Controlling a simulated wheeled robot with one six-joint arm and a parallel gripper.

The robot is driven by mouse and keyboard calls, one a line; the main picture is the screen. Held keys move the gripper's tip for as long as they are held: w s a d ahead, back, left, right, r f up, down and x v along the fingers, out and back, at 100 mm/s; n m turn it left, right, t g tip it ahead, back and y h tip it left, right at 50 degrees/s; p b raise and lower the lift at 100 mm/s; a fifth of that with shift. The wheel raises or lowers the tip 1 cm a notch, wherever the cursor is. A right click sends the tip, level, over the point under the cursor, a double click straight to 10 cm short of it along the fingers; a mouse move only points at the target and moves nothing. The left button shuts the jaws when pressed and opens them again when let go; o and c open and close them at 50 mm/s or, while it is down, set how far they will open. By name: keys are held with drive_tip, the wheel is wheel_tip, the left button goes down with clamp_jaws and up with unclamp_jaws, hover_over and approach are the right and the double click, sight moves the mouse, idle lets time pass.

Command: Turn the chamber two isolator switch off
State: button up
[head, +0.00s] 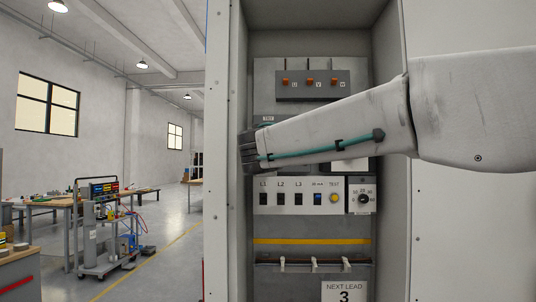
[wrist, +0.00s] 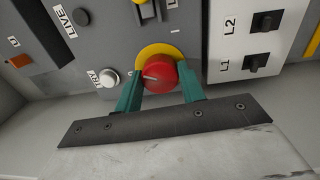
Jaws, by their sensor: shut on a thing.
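A red rotary knob (wrist: 160,74) on a round yellow plate (wrist: 153,49) shows in the wrist view, with a pale pointer line on its face towards the left. I take it for the isolator switch; no chamber number on it is readable. My gripper (wrist: 161,78) has its two teal fingers on either side of the knob and is shut on it. In the head view my forearm crosses the cabinet and the dark gripper body (head: 248,148) is at the cabinet's left side. The knob and fingers are hidden there.
A switch panel (head: 300,209) with L1, L2 and L3 toggles lies just below my arm. An orange-lamp box (head: 312,96) is above. A white button (wrist: 109,78) sits beside the knob. The cabinet's left wall (head: 219,150) is close to my gripper. Hooks (head: 313,264) hang low.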

drive_tip(key=n, duration=0.5)
idle(0.8)
drive_tip(key=o, duration=1)
drive_tip(key=shift+c, duration=0.2)
drive_tip(key=s, duration=0.7)
drive_tip(key=shift+s+a+f, duration=0.15)
drive_tip(key=shift+s, duration=0.25)
